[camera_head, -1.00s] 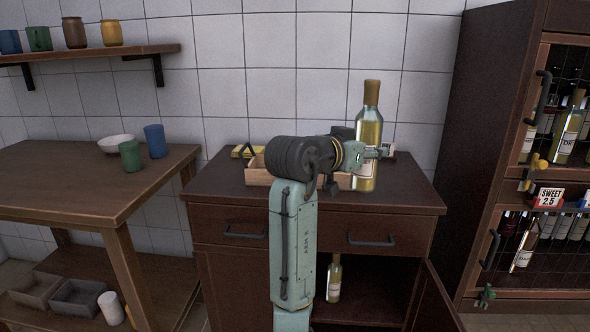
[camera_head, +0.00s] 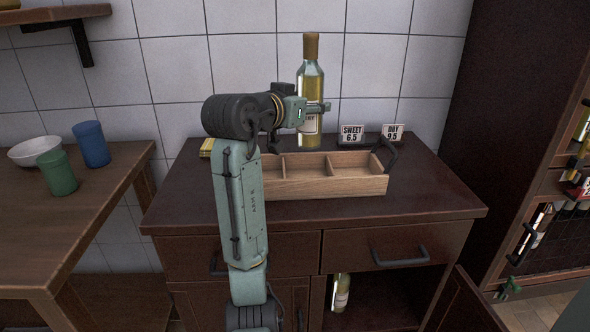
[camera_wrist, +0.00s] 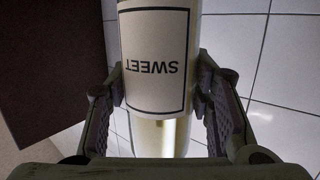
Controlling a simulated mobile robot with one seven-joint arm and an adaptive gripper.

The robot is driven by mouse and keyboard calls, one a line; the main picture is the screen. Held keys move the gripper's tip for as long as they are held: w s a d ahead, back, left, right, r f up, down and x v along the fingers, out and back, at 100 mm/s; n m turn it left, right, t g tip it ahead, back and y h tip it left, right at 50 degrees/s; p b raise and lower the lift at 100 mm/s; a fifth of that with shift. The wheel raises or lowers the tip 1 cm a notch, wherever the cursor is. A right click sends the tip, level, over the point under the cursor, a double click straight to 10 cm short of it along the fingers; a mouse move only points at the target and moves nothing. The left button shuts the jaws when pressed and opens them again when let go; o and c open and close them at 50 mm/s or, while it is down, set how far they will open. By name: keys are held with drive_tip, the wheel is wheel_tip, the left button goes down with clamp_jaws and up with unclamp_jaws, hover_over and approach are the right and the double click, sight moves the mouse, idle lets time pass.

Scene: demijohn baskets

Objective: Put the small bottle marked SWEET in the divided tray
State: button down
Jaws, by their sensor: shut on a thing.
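A pale yellow-green bottle (camera_head: 311,82) with a gold top is upright in my gripper (camera_head: 314,107). In the wrist view the bottle (camera_wrist: 160,140) has a white label reading SWEET, upside down, and my gripper (camera_wrist: 166,105) is shut on it, one finger on each side. The wooden divided tray (camera_head: 335,188) lies on the cabinet top, and its visible compartments look empty. The bottle's lower end shows just above the tray's back edge; I cannot tell how high it is. My arm hides the tray's left end.
Two price cards, SWEET 6.5 (camera_head: 352,136) and DRY 9.5 (camera_head: 393,133), stand behind the tray. Another bottle (camera_head: 341,291) is in the open cabinet below. A side table at left holds a white bowl (camera_head: 35,150), a green cup (camera_head: 57,172) and a blue cup (camera_head: 92,144).

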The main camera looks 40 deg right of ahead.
sight(302, 147)
wheel_tip(302, 147, down, 10)
drive_tip(key=shift+r+p, duration=0.25)
drive_tip(key=shift+p, duration=0.5)
drive_tip(key=shift+f, duration=0.2)
drive_tip(key=c, duration=0.8)
unclamp_jaws()
drive_tip(key=shift+r, duration=0.2)
drive_tip(key=b+v, duration=0.2)
drive_tip(key=v, duration=1)
drive_tip(key=shift+f, duration=0.1)
